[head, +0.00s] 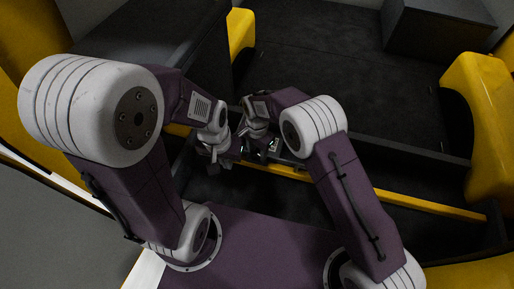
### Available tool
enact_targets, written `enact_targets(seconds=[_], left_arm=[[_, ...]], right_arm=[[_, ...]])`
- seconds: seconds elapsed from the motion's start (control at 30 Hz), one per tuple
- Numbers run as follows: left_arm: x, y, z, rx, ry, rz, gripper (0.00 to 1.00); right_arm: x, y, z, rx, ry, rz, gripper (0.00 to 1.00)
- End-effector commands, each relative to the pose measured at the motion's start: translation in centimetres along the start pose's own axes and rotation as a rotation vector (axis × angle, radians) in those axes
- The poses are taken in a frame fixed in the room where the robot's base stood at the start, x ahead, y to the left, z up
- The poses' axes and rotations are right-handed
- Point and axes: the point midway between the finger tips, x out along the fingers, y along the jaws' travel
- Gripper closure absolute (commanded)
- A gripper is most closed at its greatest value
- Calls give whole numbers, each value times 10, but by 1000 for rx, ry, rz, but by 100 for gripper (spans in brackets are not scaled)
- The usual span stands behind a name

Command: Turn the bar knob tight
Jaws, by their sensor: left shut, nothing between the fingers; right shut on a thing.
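My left gripper (215,157) is at the left end of the yellow bar (285,172), in the middle of the head view. It is shut and empty. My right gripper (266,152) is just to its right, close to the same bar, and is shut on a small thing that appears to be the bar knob. The knob itself is mostly hidden by the fingers and too small and dark to make out, so I cannot tell its angle. The two grippers are close together.
The yellow bar runs right along a dark recess. A dark box (150,35) stands at the upper left and another (440,28) at the upper right. Yellow arched parts (485,95) flank a clear dark floor (340,70).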

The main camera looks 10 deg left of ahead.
Motion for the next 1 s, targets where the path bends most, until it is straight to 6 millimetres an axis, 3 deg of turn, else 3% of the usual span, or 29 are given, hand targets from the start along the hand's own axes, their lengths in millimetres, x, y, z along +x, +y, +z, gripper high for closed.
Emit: enact_targets(seconds=[0.4,1.0], left_arm=[[-20,0,-2,0,0,0,100],[-32,1,-3,0,0,0,100]], right_arm=[[-2,0,-1,391,2,-2,97],[-2,0,-1,931,1,-3,97]])
